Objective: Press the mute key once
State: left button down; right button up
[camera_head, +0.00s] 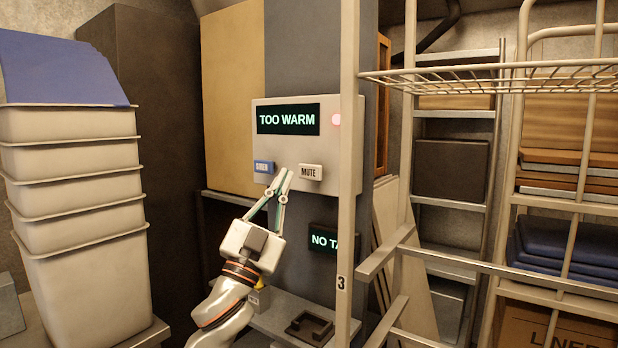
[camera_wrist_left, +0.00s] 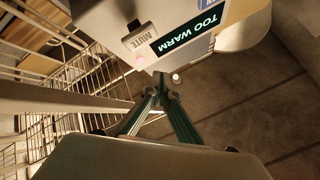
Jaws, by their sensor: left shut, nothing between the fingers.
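The mute key (camera_head: 311,172) is a pale raised block marked MUTE on the light grey control panel (camera_head: 285,143). It also shows in the left wrist view (camera_wrist_left: 138,39), where the panel appears turned over. My left gripper (camera_head: 284,174) is shut and empty, its green and grey fingers pointing up toward the panel. In the head view its tips are just left of the mute key, between it and a blue key (camera_head: 263,167). In the left wrist view the fingertips (camera_wrist_left: 160,86) look apart from the mute key. My right gripper is not in view.
The panel display (camera_head: 288,119) reads TOO WARM, beside a lit pinkish-red lamp (camera_head: 336,120). A lower display (camera_head: 330,240) is partly hidden by a pale upright post (camera_head: 348,200). Stacked tubs (camera_head: 75,190) stand left; a wire rack (camera_head: 500,80) stands right. A shelf (camera_head: 275,318) lies below.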

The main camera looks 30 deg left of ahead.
aim_at(308, 165)
pick_arm(q)
jog(key=shift+w+d+b, duration=0.15)
jog(key=shift+w+b, duration=0.35)
jog(key=shift+w, duration=2.1)
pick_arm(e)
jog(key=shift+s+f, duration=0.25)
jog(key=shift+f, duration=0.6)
pick_arm(q)
jog(key=shift+w, duration=0.15)
jog(key=shift+w, duration=0.25)
jog(key=shift+w+d, duration=0.1)
jog(key=shift+w, duration=0.4)
jog(key=shift+s, duration=0.15)
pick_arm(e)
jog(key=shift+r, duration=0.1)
pick_arm(q)
jog(key=shift+s+p, duration=0.4)
jog(key=shift+s, duration=0.4)
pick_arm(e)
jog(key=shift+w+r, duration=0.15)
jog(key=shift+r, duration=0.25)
